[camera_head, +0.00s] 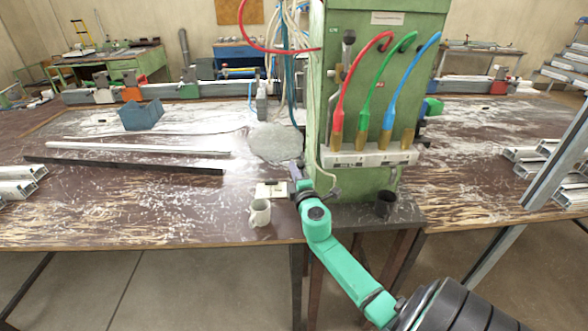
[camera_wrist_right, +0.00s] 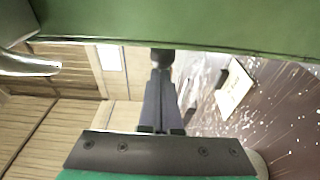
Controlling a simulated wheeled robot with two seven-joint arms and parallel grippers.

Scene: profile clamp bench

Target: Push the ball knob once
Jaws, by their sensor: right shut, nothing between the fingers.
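The dark ball knob (camera_head: 349,37) shows on the front of the green cabinet (camera_head: 430,60), near its upper left, in the head view. My right gripper (camera_head: 294,170) is low beside the cabinet's left edge, well below the knob and apart from it. In the right wrist view its fingers (camera_wrist_right: 160,75) are together with nothing held. A dark rounded shape shows at their tips; I cannot tell whether it is part of the fingers. The cabinet's green side (camera_wrist_right: 200,20) runs close along the top of that view. My left gripper is not in view.
A white mug (camera_head: 260,213) and a flat pale block (camera_head: 271,190) stand near the right gripper. Red, green and blue hoses (camera_head: 377,85) hang on the cabinet front. Long bars (camera_head: 140,148) lie on the left.

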